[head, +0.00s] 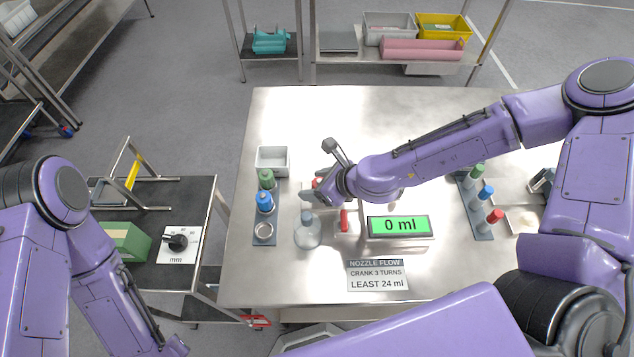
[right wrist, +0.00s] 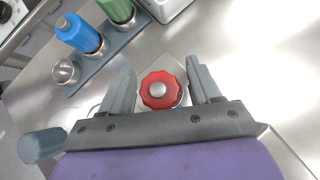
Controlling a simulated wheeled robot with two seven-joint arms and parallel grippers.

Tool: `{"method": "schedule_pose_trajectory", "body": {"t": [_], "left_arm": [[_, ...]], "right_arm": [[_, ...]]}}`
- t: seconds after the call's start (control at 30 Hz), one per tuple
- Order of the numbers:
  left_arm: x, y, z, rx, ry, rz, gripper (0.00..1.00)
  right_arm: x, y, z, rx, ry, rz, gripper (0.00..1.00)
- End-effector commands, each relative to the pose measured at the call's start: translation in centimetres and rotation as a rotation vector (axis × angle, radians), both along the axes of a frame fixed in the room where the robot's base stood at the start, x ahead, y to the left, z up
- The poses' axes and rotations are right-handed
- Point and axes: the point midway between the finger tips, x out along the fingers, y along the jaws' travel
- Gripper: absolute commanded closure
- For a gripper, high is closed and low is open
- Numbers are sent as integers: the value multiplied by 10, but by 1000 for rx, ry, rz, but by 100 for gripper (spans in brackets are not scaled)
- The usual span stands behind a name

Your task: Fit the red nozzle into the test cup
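The red nozzle (right wrist: 160,91) shows from above in the right wrist view, with a scalloped red rim and a grey centre. My right gripper (right wrist: 162,88) has one finger on each side of it, with a narrow gap on the left; the fingers look open. In the head view the red nozzle (head: 317,182) is mostly hidden by my right gripper (head: 322,184). What lies under the nozzle is hidden, so I cannot tell whether it sits in the test cup. My left arm is at lower left; its gripper is out of view.
The left rack (head: 265,242) holds green and blue nozzles and an empty metal cup (head: 263,231). A grey cone-shaped piece (head: 307,232) stands beside it. Another rack (head: 483,234) holds green, blue and red nozzles.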

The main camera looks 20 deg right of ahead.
Motion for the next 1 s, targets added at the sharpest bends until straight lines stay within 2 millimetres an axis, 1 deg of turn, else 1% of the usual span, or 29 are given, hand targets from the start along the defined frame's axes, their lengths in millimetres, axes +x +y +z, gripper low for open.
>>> {"method": "schedule_pose_trajectory", "body": {"t": [0.27, 0.37, 0.5, 0.7, 0.77, 0.8, 0.9, 1.0], "left_arm": [[0, 0, 0, 0, 0, 0, 58], [0, 0, 1, 0, 0, 0, 58], [0, 0, 3, 0, 0, 0, 58], [0, 0, 17, 0, 0, 0, 58], [0, 0, 21, 0, 0, 0, 58], [0, 0, 35, 0, 0, 0, 58], [0, 0, 45, 0, 0, 0, 58], [0, 0, 49, 0, 0, 0, 58]], "right_arm": [[0, 0, 0, 0, 0, 0, 30], [-2, -2, 5, 0, -2, 0, 30], [-15, -13, 24, 3, -5, -2, 30], [-38, -33, 57, 2, -6, -3, 30], [-44, -37, 64, 4, -4, -2, 30], [-47, -41, 72, 3, 0, -3, 30], [-54, -45, 76, 3, 2, -2, 30], [-57, -48, 77, 2, 0, 0, 30]]}}
